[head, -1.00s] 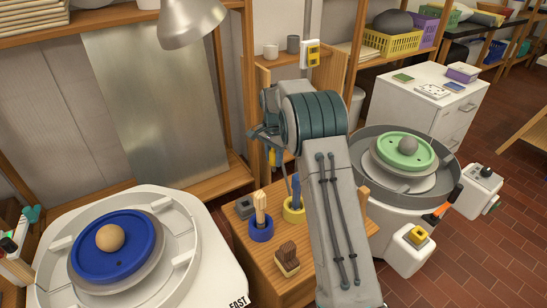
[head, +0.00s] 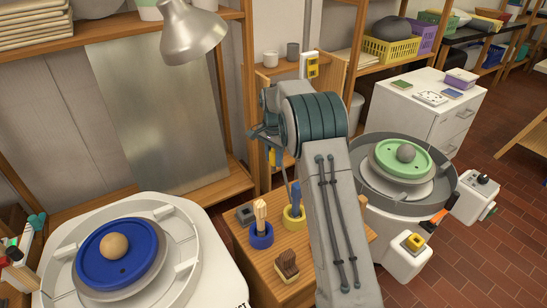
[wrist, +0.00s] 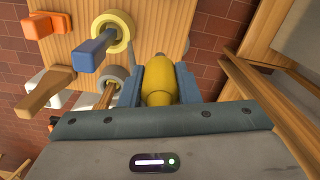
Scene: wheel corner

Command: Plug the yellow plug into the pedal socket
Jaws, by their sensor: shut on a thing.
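The yellow plug (wrist: 160,78) is between the two blue-grey fingers of my gripper (wrist: 159,82) in the wrist view, and my gripper is shut on it. In the head view my gripper (head: 271,150) is mostly hidden behind my arm, and a bit of the yellow plug (head: 272,158) shows below it. A white box with a yellow fitting (head: 414,241) stands by the right-hand wheel, apart from my gripper. Another white box with a yellow face (head: 310,66) is on the wooden post behind my arm. I cannot tell from the markings which is the pedal socket.
A wheel with a blue disc (head: 120,250) stands left; one with a green disc (head: 403,160) stands right. A lamp (head: 190,32) hangs above.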

